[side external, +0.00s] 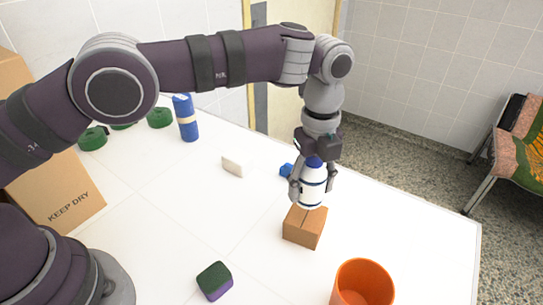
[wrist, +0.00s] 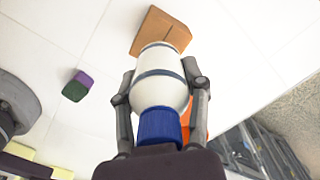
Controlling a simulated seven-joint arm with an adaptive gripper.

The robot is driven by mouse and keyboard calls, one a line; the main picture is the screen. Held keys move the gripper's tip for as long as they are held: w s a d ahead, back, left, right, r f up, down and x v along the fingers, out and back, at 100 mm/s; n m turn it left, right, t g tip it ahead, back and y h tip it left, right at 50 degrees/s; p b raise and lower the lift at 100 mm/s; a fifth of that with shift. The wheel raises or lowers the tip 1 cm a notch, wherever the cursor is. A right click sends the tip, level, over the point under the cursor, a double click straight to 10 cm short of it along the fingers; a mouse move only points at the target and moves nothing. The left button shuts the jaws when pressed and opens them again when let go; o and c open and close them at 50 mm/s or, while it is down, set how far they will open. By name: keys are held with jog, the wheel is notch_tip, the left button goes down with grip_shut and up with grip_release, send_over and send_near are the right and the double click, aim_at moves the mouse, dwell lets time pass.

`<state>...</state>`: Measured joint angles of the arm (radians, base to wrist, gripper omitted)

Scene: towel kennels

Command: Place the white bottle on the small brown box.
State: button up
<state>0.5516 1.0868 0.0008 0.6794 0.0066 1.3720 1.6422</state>
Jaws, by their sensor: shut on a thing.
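The white bottle (side external: 313,187) has a blue cap and dark bands and is upright in the side external view. My gripper (side external: 312,191) is shut on it, one finger on each side. In the wrist view the bottle (wrist: 160,80) sits between the two fingers (wrist: 162,92), its blue cap toward the camera. The small brown box (side external: 304,227) stands on the white table under the bottle. The bottle's base is at or just above the box's top; I cannot tell whether they touch. In the wrist view the box (wrist: 158,30) shows beyond the bottle's base, partly hidden by it.
An orange cup (side external: 362,284) stands at the front right of the table (side external: 400,235). A green and purple block (side external: 214,281) lies at the front. A blue roll (side external: 186,118), green rolls (side external: 160,117), a white block (side external: 232,166) and a blue object (side external: 286,171) are farther back. A large carton (side external: 62,193) stands left.

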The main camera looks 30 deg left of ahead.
aim_at(309, 201)
jog(key=shift+f, duration=1.7)
jog(key=shift+f, duration=0.1)
jog(key=o, duration=1.2)
